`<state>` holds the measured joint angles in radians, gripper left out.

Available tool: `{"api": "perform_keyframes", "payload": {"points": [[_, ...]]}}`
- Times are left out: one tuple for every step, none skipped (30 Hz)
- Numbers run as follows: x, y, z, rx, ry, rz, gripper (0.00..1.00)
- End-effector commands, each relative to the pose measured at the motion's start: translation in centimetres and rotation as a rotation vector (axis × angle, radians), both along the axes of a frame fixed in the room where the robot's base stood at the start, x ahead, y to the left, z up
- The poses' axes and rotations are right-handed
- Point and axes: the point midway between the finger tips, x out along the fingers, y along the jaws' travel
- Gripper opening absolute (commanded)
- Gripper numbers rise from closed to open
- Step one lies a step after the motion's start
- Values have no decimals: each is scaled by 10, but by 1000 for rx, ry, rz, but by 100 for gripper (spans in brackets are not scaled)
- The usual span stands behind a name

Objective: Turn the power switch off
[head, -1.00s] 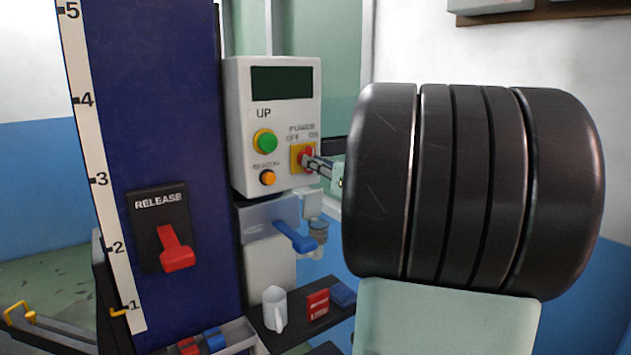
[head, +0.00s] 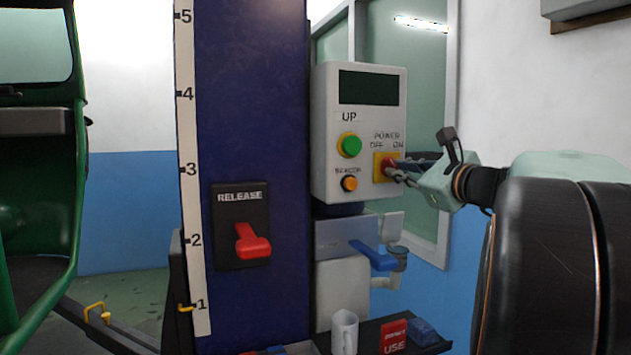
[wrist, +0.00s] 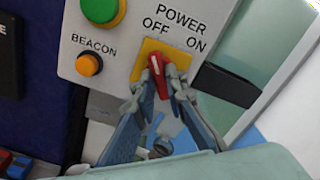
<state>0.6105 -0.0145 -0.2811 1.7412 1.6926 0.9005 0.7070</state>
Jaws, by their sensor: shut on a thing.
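The power switch (head: 387,162) is a red knob on a yellow plate, at the lower right of the white control box (head: 328,130). The labels OFF and ON are above it. In the wrist view the red knob (wrist: 157,74) is tilted, with its upper end toward the OFF label. My gripper (wrist: 157,88) is shut on the knob, one finger on each side. In the head view my gripper (head: 400,174) reaches the switch from the right, and its fingers partly cover the knob.
The green UP button (head: 349,145) and orange BEACON button (head: 348,183) are left of the switch. A red RELEASE lever (head: 252,243) is on the blue column (head: 250,100). A green rickshaw (head: 40,170) stands left.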

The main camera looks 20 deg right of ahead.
Motion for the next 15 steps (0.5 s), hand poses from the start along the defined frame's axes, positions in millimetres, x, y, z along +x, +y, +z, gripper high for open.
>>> {"api": "perform_keyframes", "payload": {"points": [[0, 0, -2, -14, 0, 0, 0], [0, 0, -2, -21, 0, 0, 0], [0, 0, -2, -29, 0, 0, 0], [0, 0, -1, -34, 0, 0, 0], [0, 0, -1, -39, 0, 0, 0], [0, 0, -1, -44, 0, 0, 0], [0, 0, -1, -46, 1, 0, 0], [0, 0, -1, -49, 1, 0, 0], [0, 0, -1, -51, 1, 0, 0], [0, 0, -1, -52, 1, 0, 0], [0, 0, -1, -52, 1, 0, 0], [0, 0, -1, -53, 1, 0, 0], [0, 0, -1, -53, 1, 0, 0], [0, 0, -1, -53, 1, 0, 0], [0, 0, -1, -53, 1, 0, 0]]}}
